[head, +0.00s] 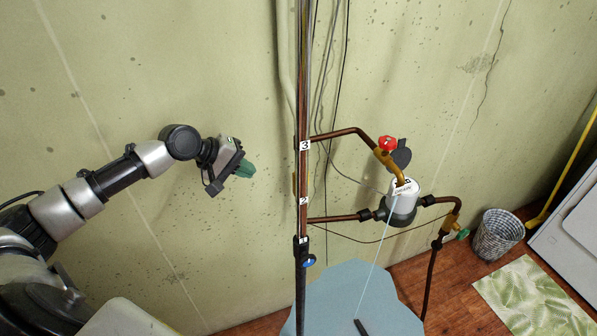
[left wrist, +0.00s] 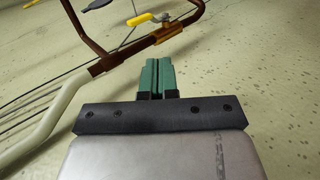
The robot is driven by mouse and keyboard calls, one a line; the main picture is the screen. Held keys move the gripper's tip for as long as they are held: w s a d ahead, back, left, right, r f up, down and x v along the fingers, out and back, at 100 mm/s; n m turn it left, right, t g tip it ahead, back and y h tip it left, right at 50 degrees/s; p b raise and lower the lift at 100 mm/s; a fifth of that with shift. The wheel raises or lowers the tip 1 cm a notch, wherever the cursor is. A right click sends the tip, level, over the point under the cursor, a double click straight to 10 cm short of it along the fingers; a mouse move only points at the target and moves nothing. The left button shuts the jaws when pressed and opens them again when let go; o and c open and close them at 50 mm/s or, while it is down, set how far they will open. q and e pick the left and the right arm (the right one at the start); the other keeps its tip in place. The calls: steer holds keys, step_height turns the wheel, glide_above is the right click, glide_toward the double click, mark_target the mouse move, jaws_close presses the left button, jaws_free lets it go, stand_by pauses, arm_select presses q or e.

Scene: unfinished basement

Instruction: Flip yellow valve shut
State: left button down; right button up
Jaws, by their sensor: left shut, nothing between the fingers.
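The yellow valve handle (left wrist: 143,19) shows in the left wrist view as a short lever beside a brass fitting on a brown pipe, beyond my fingertips. In the head view only a thin yellow sliver (head: 295,184) shows at the left edge of the vertical pipe, between tags 3 and 2; the rest is hidden. My left gripper (head: 245,169) is left of that pipe, apart from it. Its green fingers (left wrist: 156,75) are shut together with nothing between them. My right gripper is not in view.
The vertical copper pipe (head: 302,170) has side branches to a white meter (head: 403,196), a red knob (head: 388,143) and a green knob (head: 463,233). A blue handle (head: 309,261) sits lower. A beige conduit (head: 284,60) runs along the wall. Wall space around my left gripper is clear.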

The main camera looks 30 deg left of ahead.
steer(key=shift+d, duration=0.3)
arm_select(q)
steer(key=shift+d, duration=0.1)
steer(key=w+d+r+p+x, duration=0.1)
steer(key=p+x, duration=0.3)
steer(key=x, duration=0.9)
steer(key=shift+w+r+p, duration=0.2)
steer(key=shift+r+p, duration=0.1)
steer(key=shift+r, duration=0.25)
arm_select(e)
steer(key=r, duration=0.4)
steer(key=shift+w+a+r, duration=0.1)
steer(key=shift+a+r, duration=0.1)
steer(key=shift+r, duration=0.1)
